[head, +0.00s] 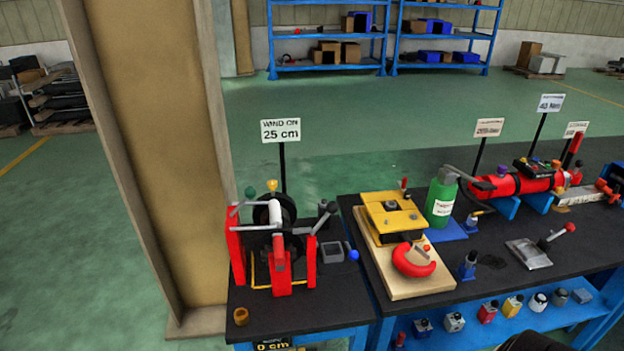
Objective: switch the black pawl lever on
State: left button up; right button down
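A red winch (281,279) with a dark drum stands on the left black-topped stand, under a sign reading "WIND ON 25 cm" (281,130). A grey lever (319,222) with a dark knob slants up to the right on the winch's right side; it looks like the black pawl lever, but I cannot be sure, nor tell its on or off position. A white-and-red handle (277,225) crosses the front of the drum. Neither gripper can be made out.
A wooden board (432,285) with a yellow block and red shackle is on the right table, beside a green bottle (441,198). A blue ball-ended lever (353,255) is right of the winch. A tall tan column (160,150) stands close behind on the left.

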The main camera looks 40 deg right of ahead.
aim_at(333, 208)
jog(key=z, duration=1.3)
